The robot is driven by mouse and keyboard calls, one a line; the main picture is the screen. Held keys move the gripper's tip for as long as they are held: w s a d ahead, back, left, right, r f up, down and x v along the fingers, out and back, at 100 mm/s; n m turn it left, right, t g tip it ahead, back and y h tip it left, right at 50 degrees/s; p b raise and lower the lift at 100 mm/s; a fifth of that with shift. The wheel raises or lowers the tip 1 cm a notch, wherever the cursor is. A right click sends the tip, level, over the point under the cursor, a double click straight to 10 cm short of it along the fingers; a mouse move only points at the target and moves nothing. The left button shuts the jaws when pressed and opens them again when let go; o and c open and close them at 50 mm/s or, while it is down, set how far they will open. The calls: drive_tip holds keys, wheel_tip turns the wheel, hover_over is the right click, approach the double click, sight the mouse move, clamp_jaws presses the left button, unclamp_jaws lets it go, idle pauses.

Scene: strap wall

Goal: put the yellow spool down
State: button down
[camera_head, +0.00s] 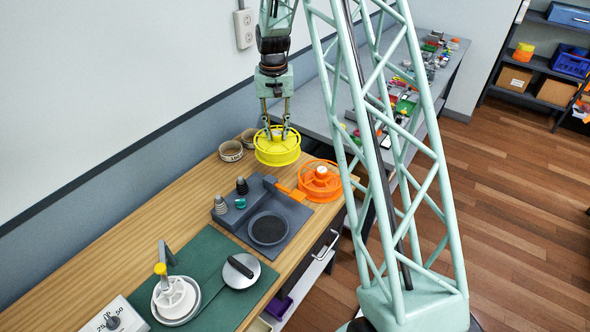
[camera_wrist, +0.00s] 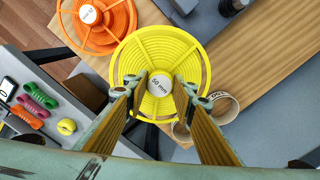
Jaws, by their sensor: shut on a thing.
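The yellow spool (camera_head: 277,148) is in my gripper (camera_head: 277,132), over the far end of the wooden bench. In the wrist view the yellow spool (camera_wrist: 150,60) shows its ribbed face and a white hub label reading "50 mm". My gripper (camera_wrist: 160,90) has its two fingers on either side of the hub and is shut on it. From these views I cannot tell how far the spool is above the bench top (camera_head: 165,212).
An orange spool (camera_head: 320,180) lies close by at the bench's right edge. A grey fixture with a round dark plate (camera_head: 268,229) is nearer. Tan rings (camera_head: 231,151) stand left of the yellow spool. A green mat (camera_head: 205,262) holds a white spool stand (camera_head: 175,298).

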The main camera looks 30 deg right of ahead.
sight(278, 144)
drive_tip(key=shift+f, duration=3.05)
drive_tip(key=shift+f, duration=0.1)
drive_tip(key=shift+f, duration=1.75)
drive_tip(key=shift+f, duration=0.2)
drive_tip(key=c, duration=2.2)
unclamp_jaws()
drive_tip(key=shift+r, duration=0.2)
drive_tip(key=shift+r, duration=6)
